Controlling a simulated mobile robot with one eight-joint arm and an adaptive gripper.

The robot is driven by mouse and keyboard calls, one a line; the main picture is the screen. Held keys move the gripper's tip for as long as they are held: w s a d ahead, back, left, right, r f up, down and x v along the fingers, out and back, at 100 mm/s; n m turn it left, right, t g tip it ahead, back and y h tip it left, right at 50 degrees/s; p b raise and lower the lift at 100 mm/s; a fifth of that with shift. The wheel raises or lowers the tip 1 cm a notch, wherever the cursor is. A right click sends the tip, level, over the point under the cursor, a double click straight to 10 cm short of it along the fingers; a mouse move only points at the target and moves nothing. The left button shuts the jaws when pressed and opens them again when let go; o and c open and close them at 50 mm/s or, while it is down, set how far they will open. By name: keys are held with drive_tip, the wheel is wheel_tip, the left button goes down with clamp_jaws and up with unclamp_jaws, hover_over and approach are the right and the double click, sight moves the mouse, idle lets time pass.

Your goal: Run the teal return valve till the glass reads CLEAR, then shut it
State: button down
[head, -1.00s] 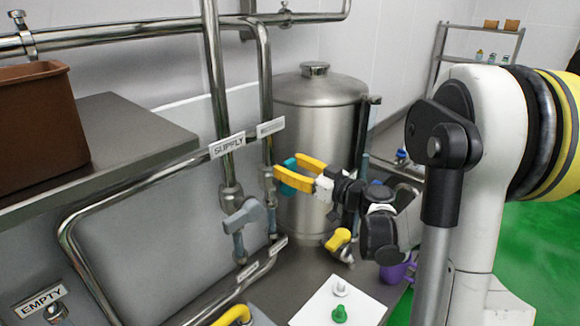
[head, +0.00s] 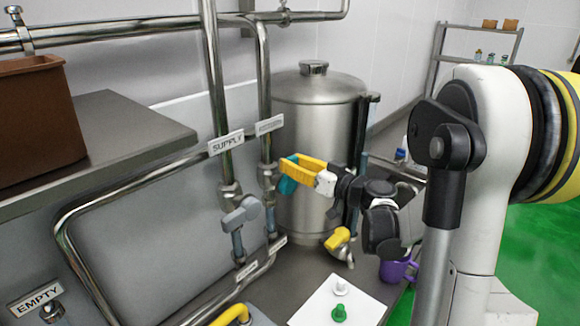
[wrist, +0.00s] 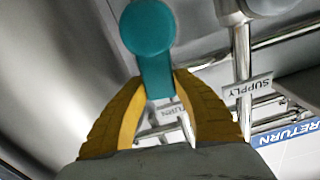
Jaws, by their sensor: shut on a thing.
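The teal return valve handle (head: 287,185) is on the right vertical pipe, in front of the steel tank. Its round teal hub (wrist: 148,28) and lever show large in the wrist view. My gripper (head: 283,170) has yellow fingers shut on the teal lever, which runs down between them in the wrist view (wrist: 160,84). In the head view the fingers partly cover the handle. I cannot make out the glass or any CLEAR reading. A blue RETURN label (wrist: 285,132) shows in the wrist view.
A grey valve (head: 241,214) is on the SUPPLY pipe, left of my gripper. A yellow-handled valve (head: 338,239) is low by the steel tank (head: 318,110). A white sheet (head: 362,308) with a green piece (head: 339,313) and a purple mug (head: 397,269) are below right.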

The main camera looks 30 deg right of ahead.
drive_tip(key=w+d+f+m+b, duration=0.2)
drive_tip(key=d+f+m+b, duration=0.3)
drive_tip(key=m, duration=1.1)
drive_tip(key=shift+f+b, duration=0.85)
drive_tip(key=shift+b, duration=1.05)
drive_tip(key=shift+d, duration=0.1)
drive_tip(key=c, duration=1)
unclamp_jaws()
drive_tip(key=shift+w+f, duration=0.1)
drive_tip(key=shift+w, duration=0.05)
drive_tip(key=v, duration=1.2)
